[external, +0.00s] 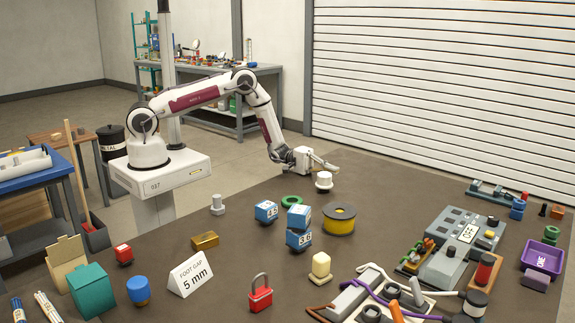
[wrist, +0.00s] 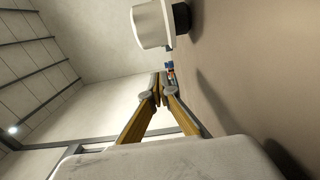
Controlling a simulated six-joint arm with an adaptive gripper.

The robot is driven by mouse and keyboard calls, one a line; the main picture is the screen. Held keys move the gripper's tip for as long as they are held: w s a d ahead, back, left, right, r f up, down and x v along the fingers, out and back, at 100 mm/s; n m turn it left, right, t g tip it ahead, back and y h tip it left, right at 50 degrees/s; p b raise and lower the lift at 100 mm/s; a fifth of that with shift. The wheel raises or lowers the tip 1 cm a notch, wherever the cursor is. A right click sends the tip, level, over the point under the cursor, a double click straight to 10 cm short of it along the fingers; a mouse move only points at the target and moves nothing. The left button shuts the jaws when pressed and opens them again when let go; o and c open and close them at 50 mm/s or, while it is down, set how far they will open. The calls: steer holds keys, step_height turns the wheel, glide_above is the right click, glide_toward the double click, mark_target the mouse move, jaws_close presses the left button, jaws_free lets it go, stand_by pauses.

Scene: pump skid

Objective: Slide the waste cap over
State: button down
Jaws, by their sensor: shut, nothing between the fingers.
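A white round piece with a wider rim (external: 324,182), which I take as the waste cap, stands upright on the dark table's back edge area. In the wrist view a white cylinder with a dark base (wrist: 152,24) shows at the top, apart from the fingers; it looks like the same piece. No label on it is readable. My gripper (external: 334,167) is low over the table, lying nearly level just behind the white piece. In the wrist view its fingertips (wrist: 157,88) meet with nothing between them. Whether it touches the piece is unclear in the external view.
A green ring (external: 292,199), blue cubes (external: 266,212) and a yellow-black spool (external: 339,218) lie in front. A grey control box (external: 460,240) and a purple tray (external: 540,257) stand at right. The table right of the white piece is clear.

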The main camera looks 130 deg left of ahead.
steer(key=s, duration=2)
steer(key=c, duration=1.1)
jaws_free()
steer(key=shift+o, duration=0.2)
steer(key=shift+r, duration=3.15)
steer(key=w+r+m+g+y, duration=0.1)
steer(key=w+r+m+y, duration=0.2)
steer(key=w, duration=0.7)
steer(key=m+g+y, duration=0.5)
steer(key=m+g, duration=0.1)
steer(key=m, duration=0.2)
glide_toward(324, 183)
steer(key=shift+w+a+f, duration=0.1)
steer(key=shift+a+f, duration=0.1)
steer(key=shift+a, duration=0.4)
steer(key=shift+w+a+f, duration=0.1)
steer(key=shift+a+f, duration=0.1)
steer(key=shift+a, duration=0.35)
steer(key=shift+w+a+f, duration=0.1)
steer(key=shift+a+f, duration=0.1)
steer(key=shift+a, duration=0.4)
